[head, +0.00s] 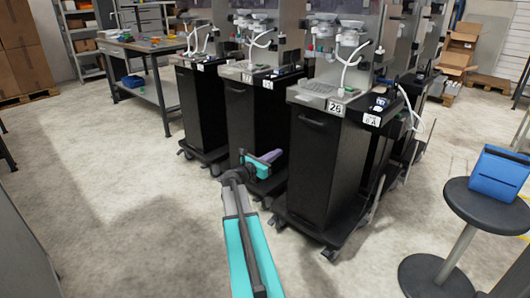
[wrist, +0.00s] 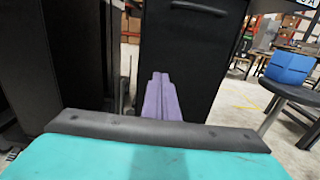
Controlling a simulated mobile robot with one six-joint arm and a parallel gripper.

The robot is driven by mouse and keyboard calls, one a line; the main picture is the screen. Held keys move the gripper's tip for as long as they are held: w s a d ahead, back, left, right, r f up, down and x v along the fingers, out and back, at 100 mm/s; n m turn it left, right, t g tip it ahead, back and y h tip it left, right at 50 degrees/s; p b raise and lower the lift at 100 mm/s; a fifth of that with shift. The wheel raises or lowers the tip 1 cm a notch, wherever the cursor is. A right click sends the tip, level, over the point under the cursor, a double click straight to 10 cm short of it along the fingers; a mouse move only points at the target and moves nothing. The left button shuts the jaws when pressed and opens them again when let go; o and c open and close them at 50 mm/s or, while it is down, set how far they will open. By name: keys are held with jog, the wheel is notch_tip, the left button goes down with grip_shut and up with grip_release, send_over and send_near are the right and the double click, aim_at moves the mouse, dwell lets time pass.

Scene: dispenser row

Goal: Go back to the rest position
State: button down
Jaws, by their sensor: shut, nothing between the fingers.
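My gripper (head: 273,156) is at the end of my teal and grey arm, in front of the row of black dispenser cabinets in the head view. Its purple fingers point to the right there, towards the cabinet numbered 26 (head: 312,165). In the wrist view, the fingers of my gripper (wrist: 160,92) lie together, shut and empty, in front of a black cabinet front (wrist: 190,55). I cannot tell how far the fingertips are from the cabinet.
Black cabinets on castors stand in a row, with another cabinet (head: 257,125) behind my gripper. A round stool (head: 488,208) with a blue bin (head: 500,172) stands at the right. A workbench (head: 140,48) is at the back left. The floor (head: 110,180) at the left is clear.

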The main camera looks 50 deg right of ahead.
jog(key=w+a+f+n+t+y+p, duration=0.1)
jog(key=w+a+f+n+t+p, duration=0.2)
jog(key=w+a, duration=0.35)
jog(key=w+a+f+n+t+y+p, duration=0.1)
jog(key=w+a+f+p, duration=0.3)
jog(key=a, duration=0.4)
jog(key=s+a+f+y+p, duration=0.1)
jog(key=a+f+y+p, duration=0.15)
jog(key=a+f, duration=0.4)
jog(key=s+a+f+y+p, duration=0.1)
jog(key=a+f+p, duration=0.25)
jog(key=a, duration=0.65)
jog(key=s+a+f+m+g+y+p, duration=0.25)
jog(key=s+a+f, duration=0.25)
jog(key=s+a, duration=0.3)
jog(key=s+a+f+m+g+y+p, duration=0.1)
jog(key=s+a+f+m+y+p, duration=0.15)
jog(key=s+a+f, duration=0.55)
jog(key=s+a+m+g+y, duration=0.2)
jog(key=s+a+m+y, duration=0.1)
jog(key=s+a+m, duration=0.4)
jog(key=s+a+m+g+y+p, duration=0.1)
jog(key=s+a+m+y, duration=0.3)
jog(key=a, duration=1)
jog(key=s+m+g, duration=0.1)
jog(key=s+m, duration=0.2)
jog(key=m, duration=0.1)
jog(key=shift+s+f+m, duration=0.2)
jog(key=shift+m, duration=0.1)
